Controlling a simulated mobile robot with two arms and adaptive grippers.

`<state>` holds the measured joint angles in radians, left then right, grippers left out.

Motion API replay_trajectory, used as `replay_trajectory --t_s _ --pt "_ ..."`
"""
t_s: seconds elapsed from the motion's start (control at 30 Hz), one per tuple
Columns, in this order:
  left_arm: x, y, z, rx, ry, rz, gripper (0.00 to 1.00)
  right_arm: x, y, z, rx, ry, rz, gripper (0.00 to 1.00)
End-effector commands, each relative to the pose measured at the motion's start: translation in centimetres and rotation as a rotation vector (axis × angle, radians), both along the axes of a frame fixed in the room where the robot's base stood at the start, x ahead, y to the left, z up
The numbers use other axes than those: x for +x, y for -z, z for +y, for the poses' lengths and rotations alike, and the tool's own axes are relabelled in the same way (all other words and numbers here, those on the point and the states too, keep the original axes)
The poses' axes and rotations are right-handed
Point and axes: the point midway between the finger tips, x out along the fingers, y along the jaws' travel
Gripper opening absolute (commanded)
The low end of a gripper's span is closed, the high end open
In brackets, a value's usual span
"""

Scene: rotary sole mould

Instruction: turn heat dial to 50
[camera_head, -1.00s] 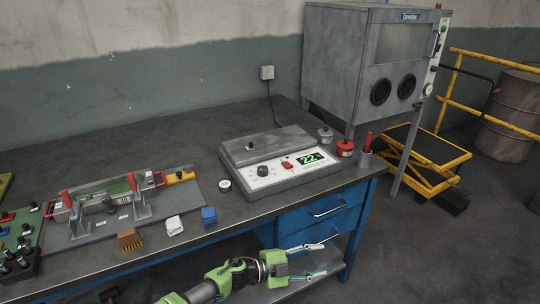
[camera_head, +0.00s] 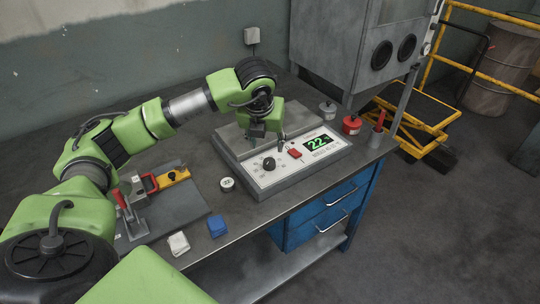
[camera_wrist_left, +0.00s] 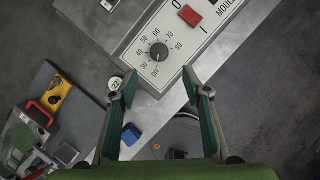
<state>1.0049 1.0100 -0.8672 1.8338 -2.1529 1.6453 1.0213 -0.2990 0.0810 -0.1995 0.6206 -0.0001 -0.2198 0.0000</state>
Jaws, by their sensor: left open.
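The heat dial (camera_head: 269,163) is a round black knob on the white front panel of the grey heating unit (camera_head: 318,165). In the left wrist view the dial (camera_wrist_left: 159,52) has a printed scale around it, with OFF at the bottom and 50 at the upper left. Its pointer seems to be near OFF, but is too small to be sure. My left gripper (camera_head: 269,138) is open and points down above the unit, just behind the dial in the head view. In the left wrist view its fingers (camera_wrist_left: 160,88) are apart and empty, with the dial beyond them.
A green display (camera_head: 318,142) reads 22, beside a red switch (camera_head: 295,154). A small round white-topped gauge (camera_head: 227,184) lies left of the unit. A blue block (camera_head: 217,226) and a white block (camera_head: 178,243) lie near the bench's front edge.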

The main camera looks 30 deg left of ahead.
Motion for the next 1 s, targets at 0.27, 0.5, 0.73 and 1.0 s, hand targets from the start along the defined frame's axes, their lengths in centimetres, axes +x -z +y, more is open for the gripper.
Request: replay_trajectory --t_s 0.27,0.5,0.73,1.0 --pt "2.0 5.5 0.9 -0.001 0.0 0.006 0.44 -0.2 -2.1 -0.9 -0.011 0.0 0.003 0.4" --pt "3.5 9.1 1.4 -0.003 0.001 0.003 0.44 -0.2 -3.0 -0.1 -0.002 0.002 0.004 0.4" --pt "4.0 10.5 1.6 -0.002 0.001 0.001 0.44 -0.2 -3.2 0.8 0.01 0.001 0.003 0.4" --pt "4.0 10.5 1.6 -0.003 0.002 0.001 0.36 -0.2 -3.2 0.7 0.009 0.0 0.003 0.4"
